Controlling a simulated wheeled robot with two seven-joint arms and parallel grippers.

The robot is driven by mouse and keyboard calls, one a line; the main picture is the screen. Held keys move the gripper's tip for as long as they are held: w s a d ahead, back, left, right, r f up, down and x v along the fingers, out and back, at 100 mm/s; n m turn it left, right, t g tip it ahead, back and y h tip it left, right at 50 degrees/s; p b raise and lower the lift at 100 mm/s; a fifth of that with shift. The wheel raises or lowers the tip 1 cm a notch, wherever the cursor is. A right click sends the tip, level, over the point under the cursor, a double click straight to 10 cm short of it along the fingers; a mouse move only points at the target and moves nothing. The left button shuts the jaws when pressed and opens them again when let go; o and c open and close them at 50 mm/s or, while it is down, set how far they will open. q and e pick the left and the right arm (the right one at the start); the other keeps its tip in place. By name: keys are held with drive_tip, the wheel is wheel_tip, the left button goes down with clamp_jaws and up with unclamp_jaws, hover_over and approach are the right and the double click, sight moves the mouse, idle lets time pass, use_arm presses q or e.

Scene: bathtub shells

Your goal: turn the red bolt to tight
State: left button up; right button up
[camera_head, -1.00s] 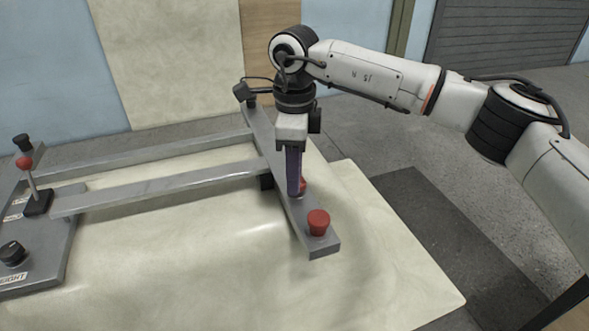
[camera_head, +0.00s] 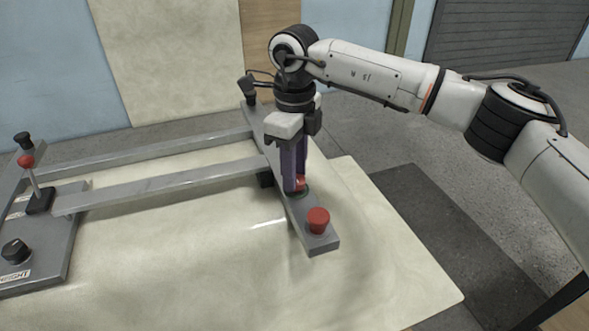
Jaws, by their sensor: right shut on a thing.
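A red bolt (camera_head: 300,184) stands on the grey crossbar (camera_head: 322,240), partly hidden behind the fingers of my right gripper (camera_head: 297,187). My right gripper points straight down and is shut on that bolt, with its purple fingers around it. A second red bolt (camera_head: 318,220), wide and round-headed, stands free at the near end of the same crossbar. My left gripper is not in view.
Two grey rails (camera_head: 160,187) run left from the crossbar to a grey plate (camera_head: 50,250). The cream shell (camera_head: 200,270) lies beneath.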

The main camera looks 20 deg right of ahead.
drive_tip(key=o, duration=1)
drive_tip(key=shift+o, duration=0.2)
drive_tip(key=shift+r, duration=0.1)
wheel_tip(320, 180, up, 10)
drive_tip(key=shift+r, duration=0.1)
